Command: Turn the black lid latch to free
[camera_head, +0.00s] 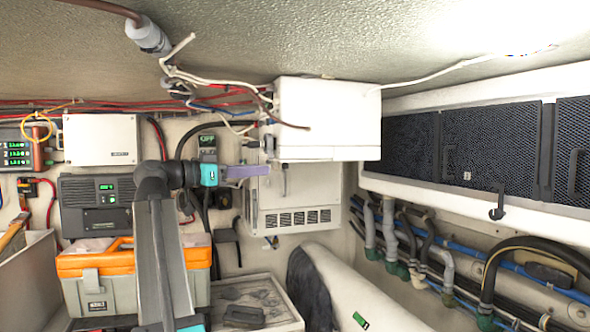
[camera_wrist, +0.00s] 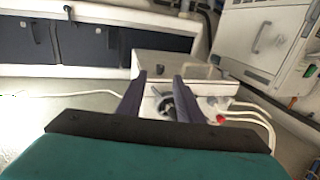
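My gripper (camera_head: 262,171) is left of and slightly below the white box (camera_head: 325,118) under the ceiling. In the wrist view its two purple fingers (camera_wrist: 160,82) stand apart, with nothing held between them. The same white box (camera_wrist: 205,68) lies beyond the fingertips. A small dark fitting (camera_wrist: 168,106) on the box shows between the fingers, partly hidden; I cannot tell whether it is a latch. A black latch-like piece (camera_head: 497,204) hangs at the lower edge of the dark-panelled locker (camera_head: 405,182) on the right, well away from my gripper. It also shows in the wrist view (camera_wrist: 69,13).
Loose white and red cables (camera_head: 215,88) hang close above my gripper. A white louvred cabinet (camera_head: 325,190) stands behind it. An orange-lidded toolbox (camera_head: 90,264) and an open tray (camera_head: 282,300) sit below. Pipes and hoses (camera_head: 445,270) run beneath the locker.

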